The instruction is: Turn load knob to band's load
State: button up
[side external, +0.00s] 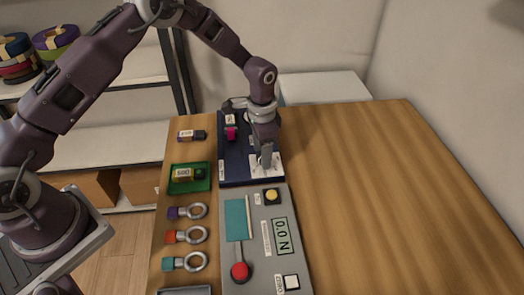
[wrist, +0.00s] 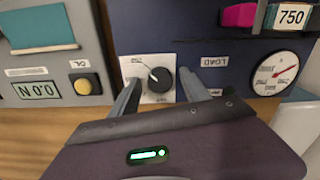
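The load knob (wrist: 161,80) is a dark round knob with a pale pointer line, on a white plate (wrist: 147,62) of the dark blue board. The pointer tilts to the upper left in the wrist view. My gripper (wrist: 160,84) is open, with one finger at each side of the knob; whether they touch it I cannot tell. In the side external view my gripper (side external: 265,160) is low over the white plate and hides the knob. A block labelled 750 (wrist: 290,17), with a magenta piece (wrist: 238,15) beside it, is on the board.
A round gauge (wrist: 276,73) with a red needle is beside the LOAD label (wrist: 215,62). A grey tester (side external: 258,250) reads 0.0 N. A green tray (side external: 183,187) holds a block labelled 500 (side external: 183,174). Ringed clamps (side external: 194,236) lie left. The table's right side is clear.

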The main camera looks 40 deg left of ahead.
notch_tip(320, 180, up, 7)
jog(key=shift+r, duration=0.1)
dwell(0.5)
jog(key=s+a+r+n+t, duration=0.1)
jog(key=s+r, duration=0.1)
jog(key=r, duration=0.6)
jog(key=s+a+r, duration=0.1)
jog(key=s+r, duration=0.2)
jog(key=r, duration=0.5)
jog(key=s+a+r+n+t, duration=0.2)
jog(key=s+r, duration=0.5)
jog(key=s, duration=0.2)
jog(key=s+a+n+t, duration=0.2)
jog(key=s+n, duration=0.2)
jog(key=s, duration=1.3)
jog(key=shift+s+f+t, duration=0.3)
